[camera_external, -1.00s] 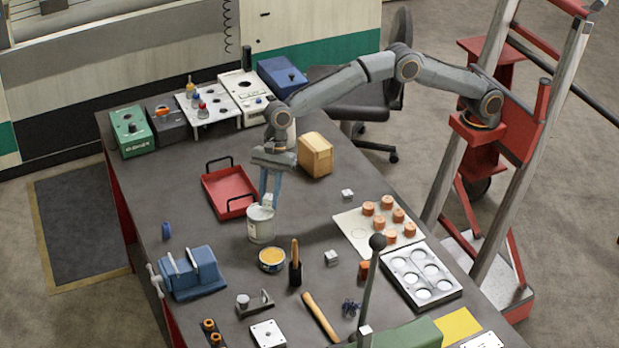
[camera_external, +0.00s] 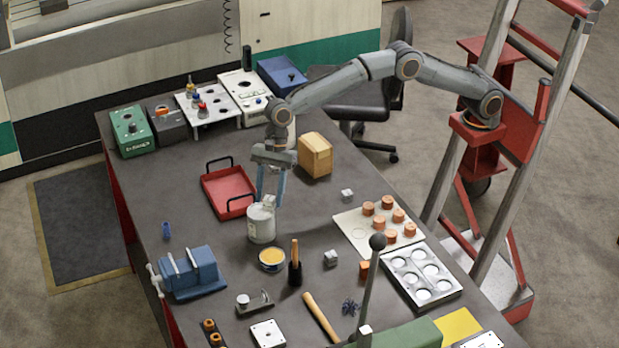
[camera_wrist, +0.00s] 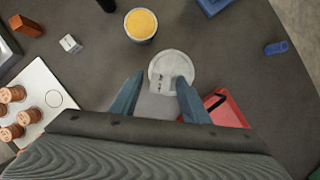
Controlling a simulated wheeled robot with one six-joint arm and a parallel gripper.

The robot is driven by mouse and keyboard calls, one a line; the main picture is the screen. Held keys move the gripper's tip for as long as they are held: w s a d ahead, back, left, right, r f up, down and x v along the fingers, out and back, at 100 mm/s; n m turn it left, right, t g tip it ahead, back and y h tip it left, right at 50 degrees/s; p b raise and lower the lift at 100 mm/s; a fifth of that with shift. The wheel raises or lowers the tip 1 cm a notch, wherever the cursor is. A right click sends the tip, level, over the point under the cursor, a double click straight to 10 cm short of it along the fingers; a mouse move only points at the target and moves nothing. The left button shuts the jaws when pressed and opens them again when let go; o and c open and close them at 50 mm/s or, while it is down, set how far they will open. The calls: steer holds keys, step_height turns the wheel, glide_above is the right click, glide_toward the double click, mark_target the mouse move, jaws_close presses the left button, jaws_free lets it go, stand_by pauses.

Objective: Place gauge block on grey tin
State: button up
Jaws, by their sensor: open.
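The grey tin (camera_external: 261,228) stands upright on the bench in the external view; its pale round top shows in the wrist view (camera_wrist: 172,58). The gauge block (camera_external: 268,201), a small light grey block, rests on top of the tin, towards the right of its top in the external view. My gripper (camera_external: 270,204) is open, pointing down, with one finger on each side of the block.
A red tray (camera_external: 228,188) lies behind and left of the tin. A yellow-filled tin (camera_external: 271,260), a brush (camera_external: 295,265) and a blue vise (camera_external: 192,273) are in front. A wooden block (camera_external: 315,155) stands behind right.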

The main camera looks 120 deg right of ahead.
steer(key=b+v, duration=0.3)
steer(key=v, duration=0.8)
steer(key=s+d+f+n+h, duration=0.1)
steer(key=s+f+n, duration=0.6)
steer(key=s, duration=0.9)
steer(key=s+d+f+n+g+h, duration=0.1)
steer(key=s+f+n, duration=0.6)
steer(key=s+n, duration=0.4)
steer(key=s+d+f+n+g+h, duration=0.1)
steer(key=s+f+n, duration=0.6)
steer(key=s, duration=1.3)
steer(key=shift+s+d+n, duration=0.35)
steer(key=shift+s+n, duration=0.05)
steer(key=shift+n, duration=0.7)
